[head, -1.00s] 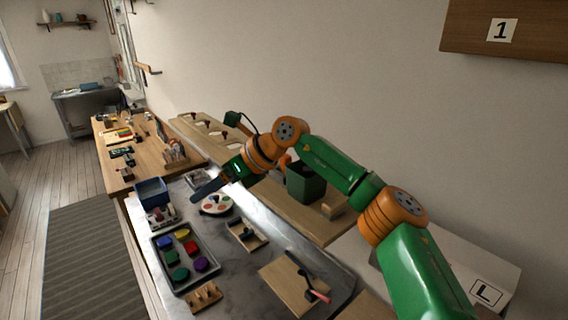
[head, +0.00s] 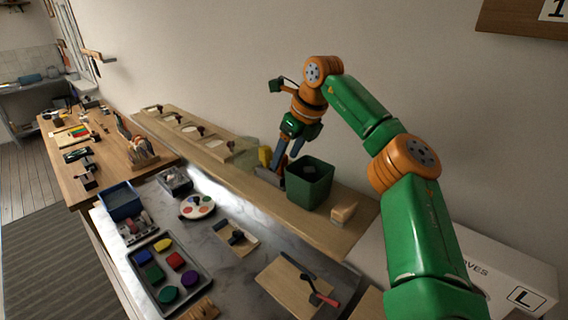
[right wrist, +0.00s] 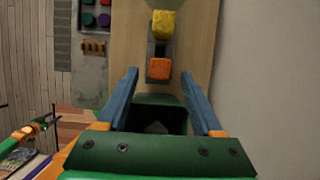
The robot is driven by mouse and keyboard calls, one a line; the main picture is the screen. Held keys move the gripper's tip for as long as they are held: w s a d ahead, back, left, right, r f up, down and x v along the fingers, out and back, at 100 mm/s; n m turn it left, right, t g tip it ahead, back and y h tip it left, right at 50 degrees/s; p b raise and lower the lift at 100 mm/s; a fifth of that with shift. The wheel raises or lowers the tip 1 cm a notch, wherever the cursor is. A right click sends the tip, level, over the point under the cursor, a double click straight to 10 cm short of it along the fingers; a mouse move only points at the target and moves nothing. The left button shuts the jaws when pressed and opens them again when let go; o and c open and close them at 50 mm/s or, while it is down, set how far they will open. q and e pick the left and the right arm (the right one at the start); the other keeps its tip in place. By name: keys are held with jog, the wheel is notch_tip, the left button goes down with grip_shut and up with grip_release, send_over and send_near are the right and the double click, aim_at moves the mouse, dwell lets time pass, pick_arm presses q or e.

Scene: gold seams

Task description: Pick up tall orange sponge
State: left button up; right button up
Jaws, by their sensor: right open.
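The orange sponge (right wrist: 159,68) shows in the right wrist view as an orange block. It stands in a dark holder on the wooden shelf, between a yellow sponge (right wrist: 163,24) and a dark green bin. In the head view my right gripper largely hides it, while the yellow sponge (head: 265,156) shows just left of the fingers. My right gripper (head: 289,154) is open and empty, fingers pointing down, above the shelf by the bin. In the right wrist view its blue fingers (right wrist: 160,73) frame the orange sponge from either side, apart from it.
The green bin (head: 309,185) stands close to the right of my fingers. A wood-toned block (head: 343,212) lies farther right on the shelf (head: 300,217). A wall rises behind. The grey worktop (head: 205,240) in front holds a tray of coloured pieces (head: 194,303) and boards.

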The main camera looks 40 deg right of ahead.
jog(key=shift+w+f, duration=0.35)
jog(key=shift+w, duration=0.6)
jog(key=c, duration=0.4)
jog(key=shift+s+a+r, duration=0.15)
jog(key=shift+s+r, duration=0.05)
jog(key=shift+s, duration=0.2)
grip_shut()
jog(key=shift+s, duration=0.1)
